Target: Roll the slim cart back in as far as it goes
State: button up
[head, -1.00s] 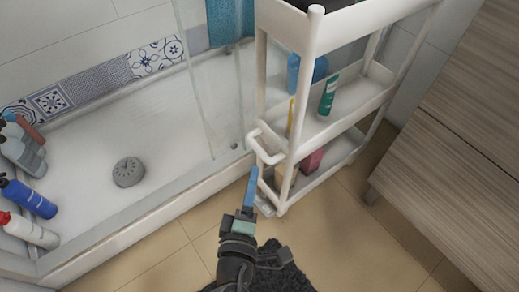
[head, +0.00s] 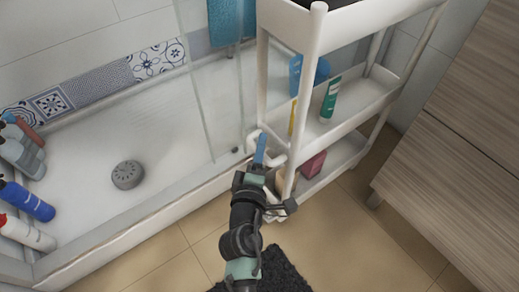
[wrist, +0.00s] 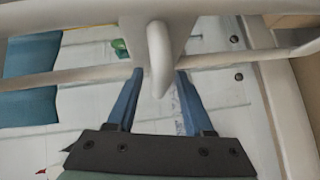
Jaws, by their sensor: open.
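The slim white cart (head: 301,105) stands upright between the shower tray and a wooden cabinet. Its shelves hold a green tube (head: 330,100), a blue bottle (head: 295,74) and a pink box (head: 313,164). A white handle (head: 277,152) juts from its near end, partly hidden by my gripper. My gripper (head: 259,150) is at this handle. In the wrist view, its two blue fingers (wrist: 158,80) are spread apart, with a white piece of the handle (wrist: 159,58) between them in the picture. I cannot tell whether they touch it.
The shower tray (head: 95,180) with its raised edge lies left of the cart, bottles at its far left. The wooden cabinet (head: 455,170) stands close on the right. A dark mat (head: 275,270) lies on the tan floor below my arm. Floor is clear at the lower right.

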grip_shut()
dwell(1.3)
